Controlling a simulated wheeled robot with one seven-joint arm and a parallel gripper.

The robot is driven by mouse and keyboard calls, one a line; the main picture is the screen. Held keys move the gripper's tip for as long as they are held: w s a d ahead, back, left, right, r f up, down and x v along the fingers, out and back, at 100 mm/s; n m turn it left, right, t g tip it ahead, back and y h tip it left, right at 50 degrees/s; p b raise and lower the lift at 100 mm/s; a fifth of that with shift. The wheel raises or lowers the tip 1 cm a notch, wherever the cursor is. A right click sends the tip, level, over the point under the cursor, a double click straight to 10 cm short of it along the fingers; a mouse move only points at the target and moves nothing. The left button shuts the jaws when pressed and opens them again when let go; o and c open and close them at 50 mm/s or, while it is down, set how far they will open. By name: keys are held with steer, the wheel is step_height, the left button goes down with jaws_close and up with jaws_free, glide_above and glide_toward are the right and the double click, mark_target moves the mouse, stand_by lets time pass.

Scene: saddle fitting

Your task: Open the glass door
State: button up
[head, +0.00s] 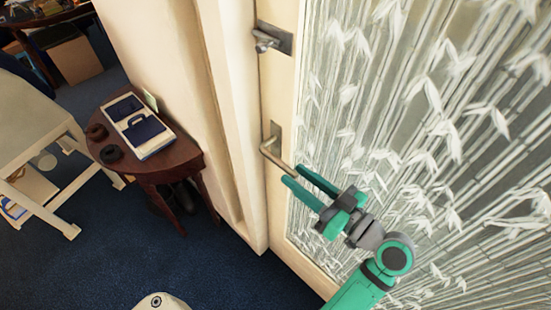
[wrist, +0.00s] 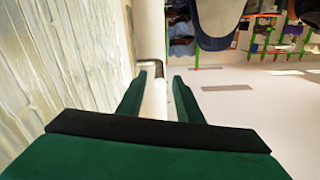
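The glass door (head: 390,120) fills the right of the head view, with a bamboo-patterned pane in a cream frame. It looks shut against the jamb. Its pane also shows at the left of the wrist view (wrist: 60,70). A metal lever handle (head: 277,156) sits on a plate near the door's left edge. My gripper (head: 293,174) is at the free end of the lever, its two green fingers apart. In the wrist view, the lever (wrist: 159,80) lies between the fingertips (wrist: 159,76), with gaps visible beside it. Contact with the lever cannot be told.
A second metal fitting (head: 272,38) is above the handle. A cream wall (head: 170,45) stands left of the door. A small round wooden table (head: 172,167) holds a blue and white case (head: 140,128). Blue carpet (head: 110,245) is open at the lower left.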

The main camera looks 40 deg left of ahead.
mark_target(267, 153)
steer(key=a, duration=0.8)
steer(key=shift+w+a, duration=0.15)
steer(key=shift+w, duration=0.2)
steer(key=shift+c, duration=0.4)
jaws_close()
